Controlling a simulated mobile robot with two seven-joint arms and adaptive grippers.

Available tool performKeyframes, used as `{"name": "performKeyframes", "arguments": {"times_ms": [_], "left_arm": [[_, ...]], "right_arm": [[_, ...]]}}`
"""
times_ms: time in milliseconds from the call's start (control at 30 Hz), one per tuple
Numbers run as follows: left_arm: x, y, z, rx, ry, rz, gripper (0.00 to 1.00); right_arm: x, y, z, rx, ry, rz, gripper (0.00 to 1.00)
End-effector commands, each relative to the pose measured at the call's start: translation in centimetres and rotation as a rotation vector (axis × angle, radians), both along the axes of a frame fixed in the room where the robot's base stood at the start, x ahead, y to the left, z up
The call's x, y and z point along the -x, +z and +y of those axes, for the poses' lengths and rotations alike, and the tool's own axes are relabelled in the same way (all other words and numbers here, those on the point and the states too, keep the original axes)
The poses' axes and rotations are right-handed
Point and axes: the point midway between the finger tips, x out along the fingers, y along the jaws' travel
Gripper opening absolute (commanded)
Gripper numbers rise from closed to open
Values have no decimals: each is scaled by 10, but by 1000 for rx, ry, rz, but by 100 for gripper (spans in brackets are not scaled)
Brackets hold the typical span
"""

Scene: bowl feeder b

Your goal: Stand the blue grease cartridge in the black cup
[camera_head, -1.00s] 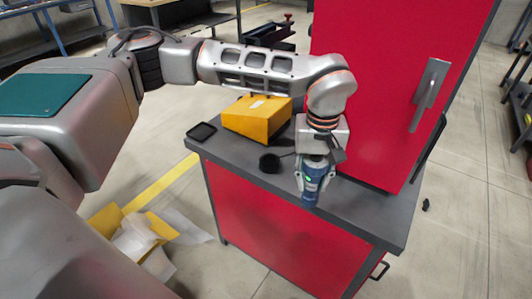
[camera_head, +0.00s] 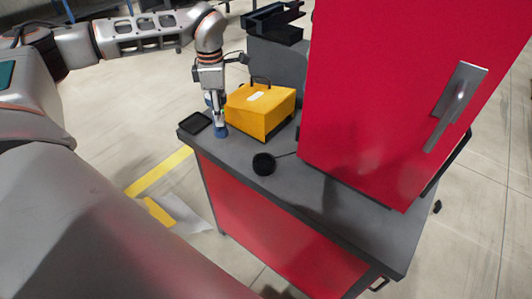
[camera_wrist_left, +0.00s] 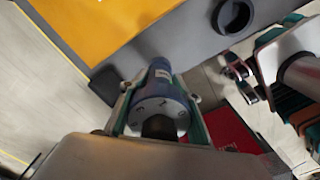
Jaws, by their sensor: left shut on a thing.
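The blue grease cartridge (camera_head: 221,131) is in my left gripper (camera_head: 217,118), at the left end of the grey bench top, between the black tray and the yellow case. It hangs roughly upright; I cannot tell whether its bottom touches the bench. In the left wrist view the cartridge (camera_wrist_left: 160,92) sits between both fingers, one end face towards the camera. The black cup (camera_head: 264,164) stands open and apart from the cartridge, to its right and nearer me. The cup also shows in the left wrist view (camera_wrist_left: 233,17). What seems to be my right gripper (camera_wrist_left: 242,78) shows only there, its opening unclear.
A yellow case (camera_head: 262,110) with a handle stands close right of my left gripper. A shallow black tray (camera_head: 194,123) lies to the left at the bench edge. A tall red cabinet (camera_head: 390,95) rises on the right. The bench around the cup is mostly clear.

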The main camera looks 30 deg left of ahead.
Motion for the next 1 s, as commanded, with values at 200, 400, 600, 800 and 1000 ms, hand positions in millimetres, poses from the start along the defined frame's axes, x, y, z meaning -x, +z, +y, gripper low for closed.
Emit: {"name": "performKeyframes", "arguments": {"times_ms": [200,400,600,800,1000], "left_arm": [[3,1,-56,1,-13,-1,3],[7,1,-105,1,-13,-1,3],[11,1,-140,1,-10,-1,3],[11,1,-153,0,-7,-1,3],[13,-14,-163,-1,-6,3,3]], "right_arm": [[1,0,0,0,1,2,36],[1,2,0,0,0,0,36],[-1,6,0,-1,0,-6,36],[-2,8,1,-2,0,-8,36],[-2,8,1,-4,-1,-7,36]]}}
